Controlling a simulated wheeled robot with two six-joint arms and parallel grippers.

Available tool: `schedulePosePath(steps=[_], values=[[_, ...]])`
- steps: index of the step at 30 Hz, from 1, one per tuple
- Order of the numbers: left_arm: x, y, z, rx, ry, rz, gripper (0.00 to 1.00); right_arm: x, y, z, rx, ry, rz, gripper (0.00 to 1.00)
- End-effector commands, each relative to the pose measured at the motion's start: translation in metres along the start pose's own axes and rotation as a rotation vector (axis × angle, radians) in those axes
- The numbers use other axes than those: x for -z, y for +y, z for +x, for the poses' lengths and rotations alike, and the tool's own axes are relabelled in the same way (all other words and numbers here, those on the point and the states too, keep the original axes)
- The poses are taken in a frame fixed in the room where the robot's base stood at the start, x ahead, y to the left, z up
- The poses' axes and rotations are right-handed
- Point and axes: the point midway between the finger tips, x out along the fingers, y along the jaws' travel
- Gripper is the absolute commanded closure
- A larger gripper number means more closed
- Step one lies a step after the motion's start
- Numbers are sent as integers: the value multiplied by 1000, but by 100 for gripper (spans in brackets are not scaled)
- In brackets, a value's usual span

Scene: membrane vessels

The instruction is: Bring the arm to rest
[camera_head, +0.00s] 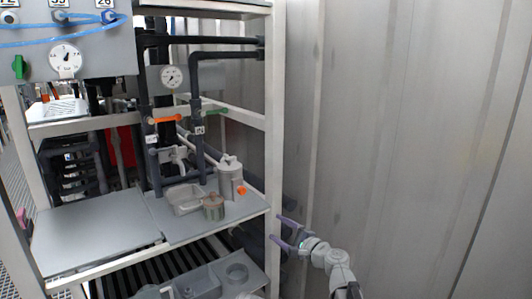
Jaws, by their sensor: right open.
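My right gripper (277,228) is in the lower middle of the head view, with its two purple fingers spread and nothing between them. It is beside the right post of the metal rack (273,130), just right of the shelf's front corner. I cannot tell whether the fingertips touch the post. My right arm (322,256) comes up from the bottom edge. I do not see my left gripper.
On the grey shelf (95,232) stand a lidded grey vessel (230,180), a small lidded pot (213,208) and a shallow tray (183,197). Dark pipes with a gauge (171,77) rise behind. A corrugated wall (400,130) closes the right side.

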Motion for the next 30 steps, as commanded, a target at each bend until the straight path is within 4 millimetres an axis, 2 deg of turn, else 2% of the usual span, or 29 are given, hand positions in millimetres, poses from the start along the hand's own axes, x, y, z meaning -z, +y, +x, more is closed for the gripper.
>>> schedulePosePath(steps=[8,14,17,21,25,30], values=[[0,0,0,0,0,0,31,-11,44,-14,-175,-27,-220,28],[0,0,0,0,0,0,31,-14,98,-39,-400,-65,-464,28],[0,0,0,0,0,0,31,-10,135,-66,-577,-97,-627,28],[0,0,0,0,0,0,31,7,185,-120,-881,-156,-855,28],[0,0,0,0,0,0,31,23,210,-169,-1120,-202,-990,28],[0,0,0,0,0,0,31,40,224,-226,-1381,-252,-1095,28]])
